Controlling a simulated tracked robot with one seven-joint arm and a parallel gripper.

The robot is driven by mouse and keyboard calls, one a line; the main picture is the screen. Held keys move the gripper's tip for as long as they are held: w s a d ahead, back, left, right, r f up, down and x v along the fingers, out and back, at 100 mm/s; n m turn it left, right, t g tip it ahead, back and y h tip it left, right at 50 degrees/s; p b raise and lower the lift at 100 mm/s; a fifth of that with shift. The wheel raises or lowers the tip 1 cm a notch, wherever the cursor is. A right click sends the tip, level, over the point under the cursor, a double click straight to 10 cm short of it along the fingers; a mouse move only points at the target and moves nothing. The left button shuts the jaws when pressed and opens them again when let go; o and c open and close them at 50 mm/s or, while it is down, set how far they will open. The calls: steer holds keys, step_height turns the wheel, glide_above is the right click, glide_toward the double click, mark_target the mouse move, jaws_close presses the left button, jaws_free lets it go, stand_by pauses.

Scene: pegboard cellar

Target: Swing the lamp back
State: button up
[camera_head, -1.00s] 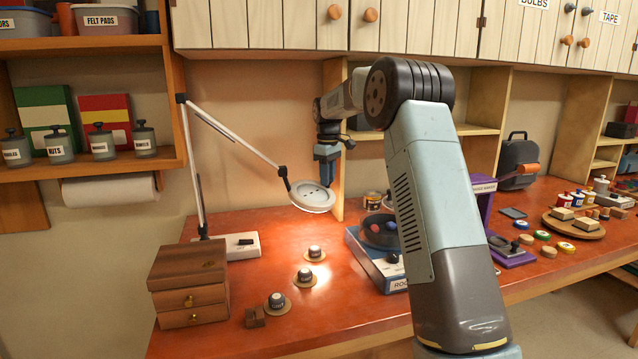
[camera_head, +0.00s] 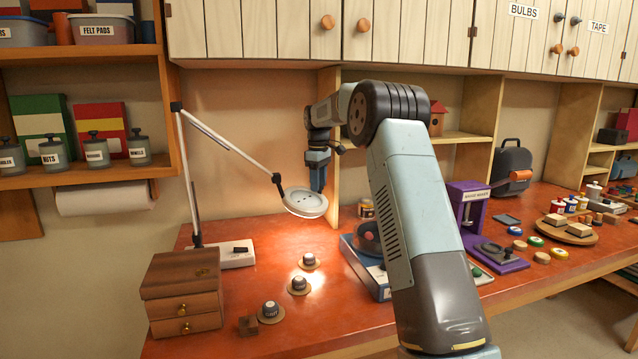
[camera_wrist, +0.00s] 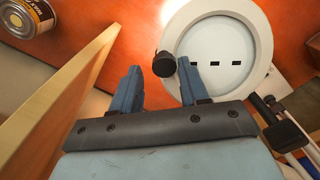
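The lamp has a round white head (camera_head: 305,203) on a thin jointed arm (camera_head: 226,143). Its white base (camera_head: 237,254) stands at the left back of the red bench. My gripper (camera_head: 318,182) points down beside the head's right rear edge. In the wrist view the lamp head (camera_wrist: 222,55) shows at upper right. A dark round knob (camera_wrist: 164,64) at its rim appears between my fingertips (camera_wrist: 157,68), nearer the right finger. The fingers are apart, with a visible gap at the left finger. Whether the right finger touches the knob, I cannot tell.
A wooden shelf divider (camera_head: 330,140) stands close behind my gripper, and it fills the left of the wrist view (camera_wrist: 65,90). Three dark knobs on discs, one here (camera_head: 299,285), lie under the light. A wooden drawer box (camera_head: 182,292) stands front left; a blue-sided box (camera_head: 366,268) lies right.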

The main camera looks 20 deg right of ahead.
steer(key=shift+o, duration=0.5)
step_height(320, 180, up, 12)
stand_by(0.4)
steer(key=shift+f, duration=0.15)
